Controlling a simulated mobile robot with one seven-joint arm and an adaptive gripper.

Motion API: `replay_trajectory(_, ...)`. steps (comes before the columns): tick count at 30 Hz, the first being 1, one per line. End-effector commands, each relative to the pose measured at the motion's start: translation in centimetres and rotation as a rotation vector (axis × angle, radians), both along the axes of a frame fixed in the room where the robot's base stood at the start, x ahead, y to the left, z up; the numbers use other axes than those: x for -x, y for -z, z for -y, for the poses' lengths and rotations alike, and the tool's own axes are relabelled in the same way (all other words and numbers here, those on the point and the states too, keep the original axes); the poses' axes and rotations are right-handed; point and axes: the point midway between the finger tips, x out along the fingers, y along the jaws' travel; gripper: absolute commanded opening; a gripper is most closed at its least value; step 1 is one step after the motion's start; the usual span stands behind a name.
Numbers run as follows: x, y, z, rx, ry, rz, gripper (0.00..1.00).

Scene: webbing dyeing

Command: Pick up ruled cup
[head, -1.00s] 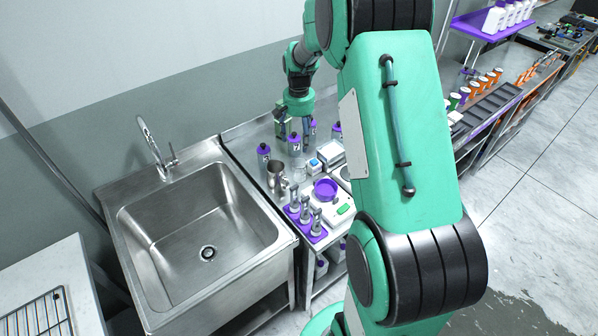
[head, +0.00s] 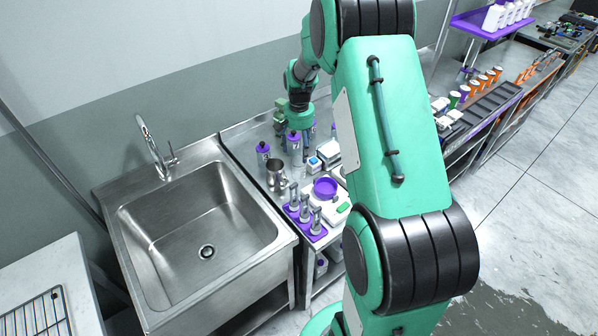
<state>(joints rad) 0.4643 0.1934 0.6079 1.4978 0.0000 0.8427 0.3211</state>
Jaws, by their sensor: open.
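My gripper (head: 297,138) hangs from the green arm over the back of the steel bench, with its fingers pointing down among purple-capped bottles. Its fingers are small and partly lost against the bottles behind. A metal jug (head: 275,173) with a handle stands on the bench in front of it, near the sink. A pale, clear vessel (head: 297,171) just right of the jug may be the ruled cup, but I cannot make out any markings. Nothing shows held in my gripper.
The steel sink (head: 200,225) lies left of the bench. Purple-capped bottles (head: 263,153) stand near the gripper. A purple rack (head: 305,222) holds upright tools at the front, beside a scale with a purple dish (head: 325,187). My arm hides the bench's right side.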

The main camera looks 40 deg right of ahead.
Motion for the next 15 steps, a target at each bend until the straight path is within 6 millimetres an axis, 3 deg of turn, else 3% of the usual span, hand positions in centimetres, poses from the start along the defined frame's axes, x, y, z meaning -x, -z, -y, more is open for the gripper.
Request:
replay_trajectory(6, 0.0, 2.3, 0.0, 0.000, 0.000, 0.000, 0.70)
replay_trajectory(15, 0.0, 2.6, 0.0, 0.001, 0.000, 0.001, 0.70)
